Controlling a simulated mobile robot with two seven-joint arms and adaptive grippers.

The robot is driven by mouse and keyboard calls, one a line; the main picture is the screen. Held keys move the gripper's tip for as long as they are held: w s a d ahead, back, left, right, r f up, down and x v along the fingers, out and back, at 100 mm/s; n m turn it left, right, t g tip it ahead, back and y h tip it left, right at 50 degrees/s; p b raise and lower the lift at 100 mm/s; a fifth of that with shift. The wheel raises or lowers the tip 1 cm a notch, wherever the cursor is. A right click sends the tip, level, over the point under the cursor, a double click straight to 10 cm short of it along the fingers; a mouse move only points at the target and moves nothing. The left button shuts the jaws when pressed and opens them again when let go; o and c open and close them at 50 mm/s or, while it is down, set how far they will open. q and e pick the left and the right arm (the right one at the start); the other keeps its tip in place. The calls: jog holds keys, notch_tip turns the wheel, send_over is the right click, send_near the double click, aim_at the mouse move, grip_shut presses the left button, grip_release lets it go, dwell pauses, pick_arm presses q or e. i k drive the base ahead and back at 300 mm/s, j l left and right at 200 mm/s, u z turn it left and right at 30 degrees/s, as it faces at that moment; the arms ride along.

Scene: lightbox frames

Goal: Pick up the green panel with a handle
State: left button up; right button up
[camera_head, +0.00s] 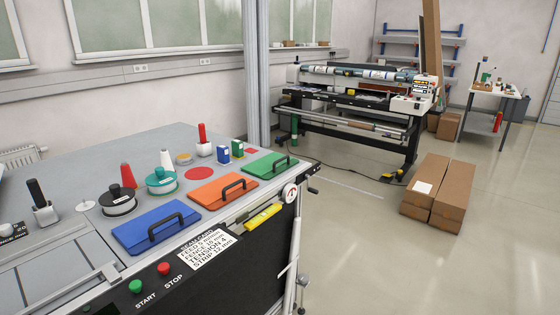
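The green panel (264,167) lies flat on the grey machine table, at the far right end of a row of panels. A black handle (283,162) stands up on its right part. An orange panel (214,195) with a black handle lies to its left, and a blue panel (145,230) with a black handle lies further left and nearer. Neither of my grippers shows in the head view.
The grey table (135,157) also carries spools, cones, a red disc and small boxes behind the panels. Cardboard boxes (436,194) stand on the floor at right. Open floor lies in front.

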aim_at(267, 167)
jog(key=i+l, duration=0.35)
jog(key=i+l+u, duration=0.1)
jog(key=i+l, duration=0.25)
jog(key=l, duration=0.15)
